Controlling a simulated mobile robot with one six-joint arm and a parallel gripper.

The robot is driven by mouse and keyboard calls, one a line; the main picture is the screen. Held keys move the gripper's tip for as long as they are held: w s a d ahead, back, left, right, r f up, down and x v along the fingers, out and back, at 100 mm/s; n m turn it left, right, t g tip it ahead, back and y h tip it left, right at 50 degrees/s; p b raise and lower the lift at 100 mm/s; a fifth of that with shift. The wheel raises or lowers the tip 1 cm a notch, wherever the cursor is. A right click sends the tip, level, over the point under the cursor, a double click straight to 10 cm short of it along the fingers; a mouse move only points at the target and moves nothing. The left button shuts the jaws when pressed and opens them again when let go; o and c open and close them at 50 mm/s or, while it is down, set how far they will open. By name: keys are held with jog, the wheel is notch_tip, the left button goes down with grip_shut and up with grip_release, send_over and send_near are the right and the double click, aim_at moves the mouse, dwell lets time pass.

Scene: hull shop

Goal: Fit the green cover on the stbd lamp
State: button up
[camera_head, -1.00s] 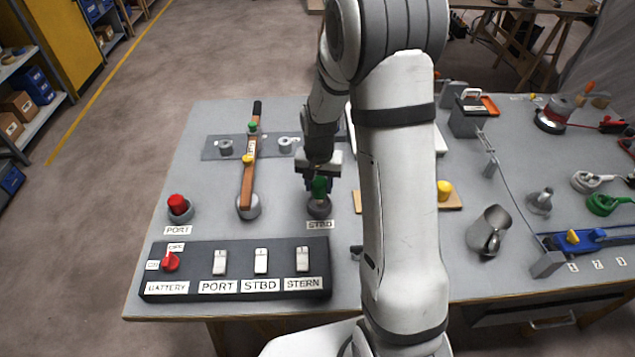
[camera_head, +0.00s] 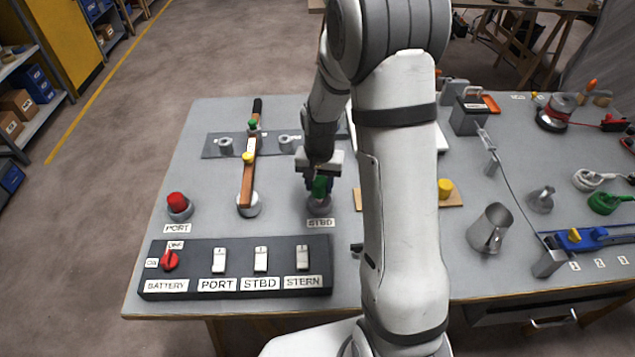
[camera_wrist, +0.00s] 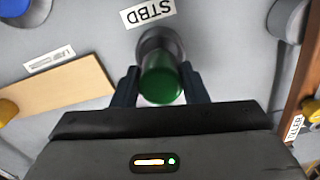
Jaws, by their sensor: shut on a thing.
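The green cover (camera_head: 320,186) is upright between the fingers of my gripper (camera_head: 319,183), which is shut on it. In the wrist view the green cover (camera_wrist: 161,80) sits between the two dark fingertips (camera_wrist: 160,84), in line with the grey round base of the stbd lamp (camera_wrist: 158,40). In the head view the stbd lamp base (camera_head: 319,205) is directly below the cover, behind the STBD label (camera_head: 320,223). I cannot tell whether the cover is fully seated or just above the base.
The port lamp with a red cover (camera_head: 178,203) stands at the left. A wooden tiller (camera_head: 248,180) rises beside my gripper. The switch panel (camera_head: 235,268) lies in front, its red battery knob (camera_head: 170,261) at left. A metal cup (camera_head: 490,229) stands right of my arm.

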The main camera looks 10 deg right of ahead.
jog(key=shift+f, duration=0.25)
dwell(0.4)
jog(key=shift+f+b, duration=0.4)
jog(key=shift+b, duration=0.15)
jog(key=shift+f+b, duration=1.2)
jog(key=shift+f, duration=0.15)
dwell(1.2)
jog(key=o, duration=1.4)
jog(key=shift+r, duration=0.1)
jog(key=shift+r+p, duration=2.6)
jog(key=shift+r, duration=1.35)
